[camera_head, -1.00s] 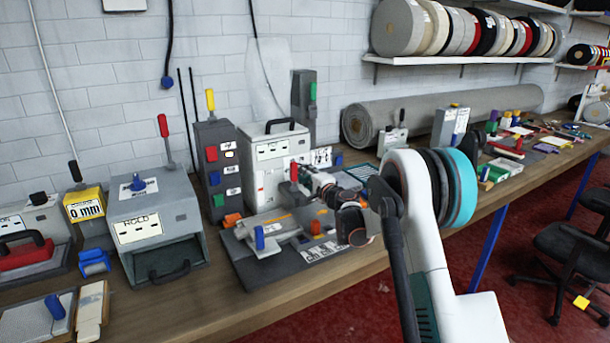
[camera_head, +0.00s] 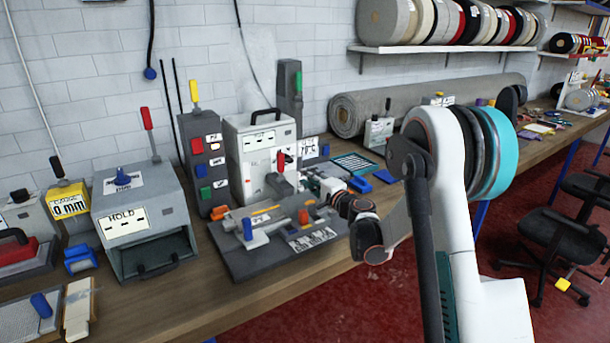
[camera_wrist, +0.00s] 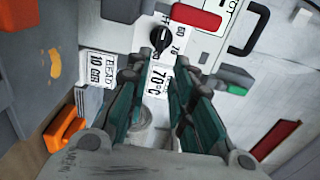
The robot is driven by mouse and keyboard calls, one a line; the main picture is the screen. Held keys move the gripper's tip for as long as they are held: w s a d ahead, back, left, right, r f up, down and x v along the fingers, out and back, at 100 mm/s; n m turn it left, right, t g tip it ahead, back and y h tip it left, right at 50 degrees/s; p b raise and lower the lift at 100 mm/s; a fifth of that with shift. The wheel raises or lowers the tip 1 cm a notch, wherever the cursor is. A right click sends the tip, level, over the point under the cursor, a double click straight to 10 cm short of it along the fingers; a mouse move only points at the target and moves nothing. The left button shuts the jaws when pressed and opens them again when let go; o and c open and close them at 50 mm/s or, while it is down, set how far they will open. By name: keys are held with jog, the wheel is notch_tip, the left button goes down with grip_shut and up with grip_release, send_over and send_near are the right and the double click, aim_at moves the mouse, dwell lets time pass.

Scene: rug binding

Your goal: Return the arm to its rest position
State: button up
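My arm is bent, with its large white and teal elbow at the right of the head view, reaching left over the bench. My gripper (camera_head: 287,183) is small there, close in front of the white machine (camera_head: 255,152) with the red knob; its fingertips are hard to make out. In the wrist view the teal-and-grey fingers of my gripper (camera_wrist: 160,80) stand apart with nothing held between them. They point toward the machine's front, where a black knob (camera_wrist: 160,40), a 70°C label (camera_wrist: 158,80) and a red handle (camera_wrist: 197,18) show.
A grey fixture plate (camera_head: 265,262) lies below my wrist. A grey box marked HOLD (camera_head: 145,215) and a switch tower (camera_head: 205,160) stand to the left. A rolled grey rug (camera_head: 430,100) lies behind the elbow. Open red floor (camera_head: 370,315) lies in front of the bench.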

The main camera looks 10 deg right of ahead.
jog(key=shift+s, duration=0.1)
jog(key=s+a+r+n+g, duration=0.3)
jog(key=s+a+r+n, duration=0.15)
jog(key=s, duration=0.55)
jog(key=s+a+r+n+g, duration=0.3)
jog(key=s+a+r+n, duration=0.15)
jog(key=s, duration=0.45)
jog(key=s+d+f+n+g+h, duration=0.1)
jog(key=s+f+h, duration=0.1)
jog(key=s, duration=0.8)
jog(key=s+d+f+n+g+h, duration=0.1)
jog(key=s+d+f+n, duration=0.1)
jog(key=s, duration=0.7)
jog(key=s+d+f+n+g+h, duration=0.2)
jog(key=s, duration=0.8)
jog(key=shift+s+f+h, duration=0.3)
jog(key=shift+s+f, duration=0.05)
